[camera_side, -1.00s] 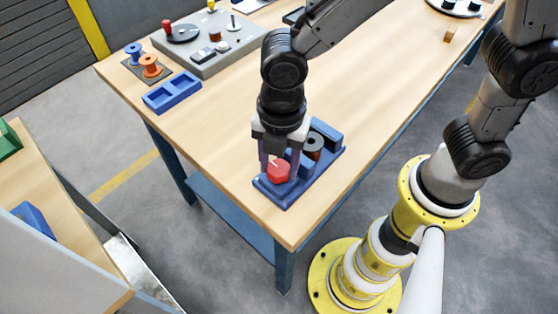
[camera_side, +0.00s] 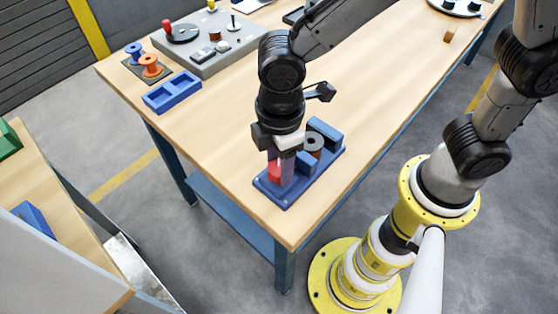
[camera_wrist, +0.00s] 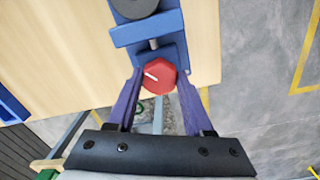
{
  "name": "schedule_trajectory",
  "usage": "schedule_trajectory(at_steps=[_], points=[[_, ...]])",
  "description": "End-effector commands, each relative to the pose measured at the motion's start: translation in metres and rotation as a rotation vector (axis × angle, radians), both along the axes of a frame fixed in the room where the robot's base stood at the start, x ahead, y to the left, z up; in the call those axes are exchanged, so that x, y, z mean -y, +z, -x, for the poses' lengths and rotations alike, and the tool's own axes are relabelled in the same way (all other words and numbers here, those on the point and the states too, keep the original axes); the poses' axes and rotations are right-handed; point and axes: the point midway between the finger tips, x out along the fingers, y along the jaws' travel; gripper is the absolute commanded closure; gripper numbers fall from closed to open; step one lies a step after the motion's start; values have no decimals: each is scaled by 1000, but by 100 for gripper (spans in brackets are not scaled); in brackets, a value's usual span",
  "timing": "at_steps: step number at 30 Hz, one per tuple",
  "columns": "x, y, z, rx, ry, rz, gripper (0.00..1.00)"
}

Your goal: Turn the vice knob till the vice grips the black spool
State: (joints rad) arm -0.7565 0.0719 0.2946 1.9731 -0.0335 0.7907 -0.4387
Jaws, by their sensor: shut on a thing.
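The red vice knob (camera_side: 274,172) sits at the near end of the blue vice (camera_side: 325,173) and is partly hidden by my gripper. In the wrist view the knob (camera_wrist: 158,76) shows a white mark pointing to the upper left. My gripper (camera_side: 281,176) is shut on the knob, with one purple finger on each side of it. The black spool (camera_side: 313,144) stands in the vice behind the knob, by the far blue jaw. The wrist view shows only part of the spool (camera_wrist: 134,6) at the top edge. Whether the jaws touch the spool cannot be told.
A grey panel (camera_side: 205,57) with a turntable stands at the back left. A blue two-compartment tray (camera_side: 171,92) and blue and orange spools (camera_side: 150,66) lie in front of it. The vice is close to the table's near corner.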

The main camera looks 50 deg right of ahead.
Motion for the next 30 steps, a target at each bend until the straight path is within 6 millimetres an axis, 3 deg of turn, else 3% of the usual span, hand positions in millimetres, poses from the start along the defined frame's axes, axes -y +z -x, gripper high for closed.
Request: schedule_trajectory(at_steps=[18,30], points=[[0,1,0,1,-559,0,100],[-1,2,0,2,-763,-2,100]])
